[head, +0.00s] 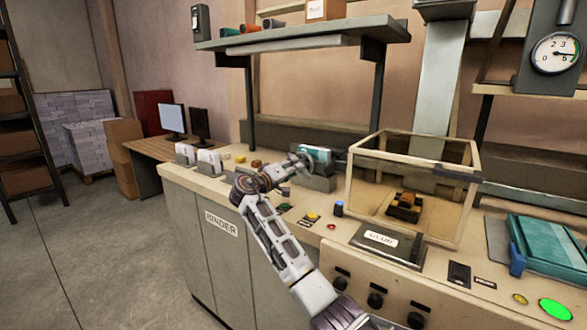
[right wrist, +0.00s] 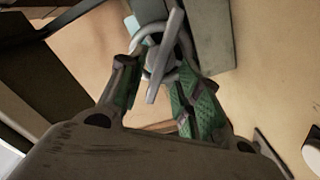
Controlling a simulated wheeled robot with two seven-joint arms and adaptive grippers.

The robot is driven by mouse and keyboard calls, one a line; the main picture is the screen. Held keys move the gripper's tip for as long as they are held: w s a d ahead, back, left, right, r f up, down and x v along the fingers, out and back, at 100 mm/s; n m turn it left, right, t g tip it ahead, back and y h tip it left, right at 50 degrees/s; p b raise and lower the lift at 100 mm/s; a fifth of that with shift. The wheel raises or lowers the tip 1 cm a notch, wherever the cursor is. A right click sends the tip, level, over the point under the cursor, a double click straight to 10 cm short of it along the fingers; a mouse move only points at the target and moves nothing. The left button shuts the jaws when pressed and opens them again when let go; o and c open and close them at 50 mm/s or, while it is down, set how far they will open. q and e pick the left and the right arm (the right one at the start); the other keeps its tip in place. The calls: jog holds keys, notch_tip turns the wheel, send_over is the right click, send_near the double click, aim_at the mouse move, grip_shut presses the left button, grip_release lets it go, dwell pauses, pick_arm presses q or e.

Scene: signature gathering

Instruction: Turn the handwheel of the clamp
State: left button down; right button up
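The clamp (head: 317,180) is a grey block on the bench, with a teal book (head: 318,153) in its top. Its grey handwheel (head: 300,161) faces left. In the right wrist view the handwheel (right wrist: 163,62) is a ring with a long bar across it. My right gripper (head: 284,171) is at the handwheel. In the right wrist view its green-padded fingers (right wrist: 158,92) are spread apart, one on each side of the lower part of the wheel. Contact with the rim cannot be told. My left gripper is not in view.
A clear-sided box frame (head: 350,185) stands right of the clamp. A glue plate (head: 380,240), buttons and knobs are on the bench front. A shelf (head: 300,36) hangs above. Small white devices (head: 208,162) stand to the left. Teal folders (head: 545,245) lie at the far right.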

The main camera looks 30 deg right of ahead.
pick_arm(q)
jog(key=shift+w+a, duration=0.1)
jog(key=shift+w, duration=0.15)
pick_arm(e)
jog(key=shift+w+d, duration=0.25)
jog(key=shift+d, duration=0.35)
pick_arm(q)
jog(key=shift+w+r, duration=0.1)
